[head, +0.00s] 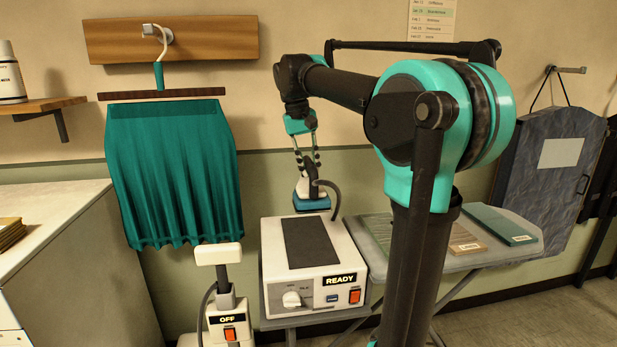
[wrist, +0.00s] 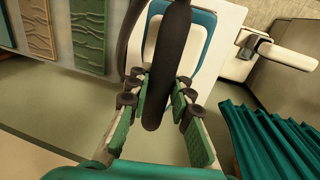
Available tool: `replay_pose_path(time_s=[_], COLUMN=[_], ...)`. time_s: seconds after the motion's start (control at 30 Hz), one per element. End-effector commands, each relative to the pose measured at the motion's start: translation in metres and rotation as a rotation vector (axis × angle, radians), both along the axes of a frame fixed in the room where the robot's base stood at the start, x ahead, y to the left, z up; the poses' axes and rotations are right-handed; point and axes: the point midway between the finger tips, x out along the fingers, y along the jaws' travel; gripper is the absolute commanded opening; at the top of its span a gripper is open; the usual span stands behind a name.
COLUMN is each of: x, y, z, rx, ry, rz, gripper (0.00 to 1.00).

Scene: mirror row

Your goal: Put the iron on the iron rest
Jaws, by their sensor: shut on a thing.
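The iron (head: 312,203) has a teal and white body and a thick dark handle (wrist: 166,62). My gripper (head: 309,163) is shut on the handle, with a green-padded finger on each side of it in the wrist view (wrist: 160,98). The iron hangs at the back edge of a white station box in the head view, apparently above it; the exact gap cannot be told. The iron rest seems to be the dark flat pad (head: 310,243) on top of that box (head: 274,262). The pad is bare. The iron's underside is hidden.
The box front has a READY label, a dial and an orange switch. A steamer (head: 222,285) labelled OFF stands left of it, below a hanging teal cloth (head: 175,170). An ironing board (head: 480,262) with several sample panels lies right, partly hidden behind my arm.

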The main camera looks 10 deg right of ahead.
Motion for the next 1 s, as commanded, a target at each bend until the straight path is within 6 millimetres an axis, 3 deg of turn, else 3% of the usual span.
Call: replay_pose_path(time_s=[0.5,1.0], x=[0.000,0.001], y=[0.000,0.000], z=[-0.103,-0.143], rx=[0.000,0.000], ry=[0.000,0.000], rz=[0.000,0.000], gripper=[0.00,0.00])
